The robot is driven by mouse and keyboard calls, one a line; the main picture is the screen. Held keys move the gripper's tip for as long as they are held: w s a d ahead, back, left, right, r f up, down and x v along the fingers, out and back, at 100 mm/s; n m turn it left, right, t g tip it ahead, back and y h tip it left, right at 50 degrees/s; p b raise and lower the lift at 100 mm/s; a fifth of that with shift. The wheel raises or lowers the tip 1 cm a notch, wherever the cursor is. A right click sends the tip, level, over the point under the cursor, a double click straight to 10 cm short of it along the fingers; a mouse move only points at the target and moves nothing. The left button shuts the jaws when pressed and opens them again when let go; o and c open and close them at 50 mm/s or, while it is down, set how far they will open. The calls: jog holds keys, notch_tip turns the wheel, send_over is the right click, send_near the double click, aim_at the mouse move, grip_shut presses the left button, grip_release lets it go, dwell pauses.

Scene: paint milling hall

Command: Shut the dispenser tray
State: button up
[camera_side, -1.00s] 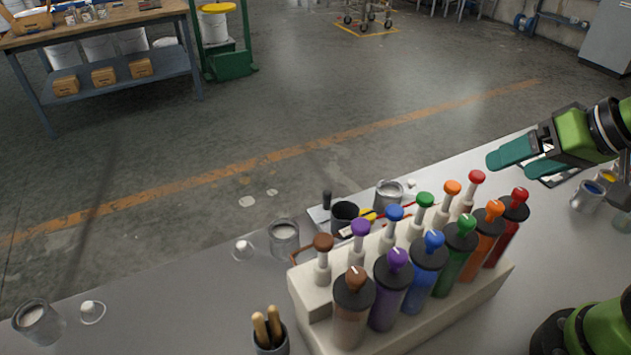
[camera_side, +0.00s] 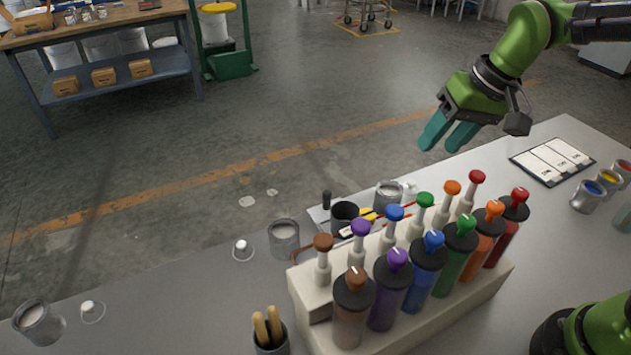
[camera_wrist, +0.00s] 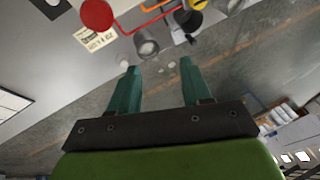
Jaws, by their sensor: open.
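The dispenser (camera_side: 408,318) is a pale stepped block on the bench, holding a row of coloured canisters with matching knobs behind them. A thin reddish bar shows in parts along its far side, and an orange-red bar (camera_wrist: 158,7) shows at the top of the wrist view. The tray itself is mostly hidden behind the block in the side view, so I cannot tell how far out it is. My gripper (camera_side: 447,140) is open and empty, above and beyond the dispenser's far right end. Its two teal fingers (camera_wrist: 158,70) are apart in the wrist view.
Metal cans (camera_side: 285,238) and a black cup (camera_side: 344,214) stand close behind the dispenser. A card with white panels (camera_side: 552,161) and small paint pots (camera_side: 586,196) lie at the right. The bench's far edge runs below my gripper.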

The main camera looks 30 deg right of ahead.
jog(key=w+a+f+g+h, duration=0.1)
jog(key=w+a+f+g, duration=0.15)
jog(key=w+a, duration=0.45)
jog(key=h, duration=0.1)
send_near(327, 192)
jog(key=shift+g, duration=0.45)
jog(key=f, duration=1)
jog(key=shift+w+a+f, duration=0.1)
jog(key=shift+w+f, duration=0.25)
jog(key=shift+w, duration=0.05)
grip_shut()
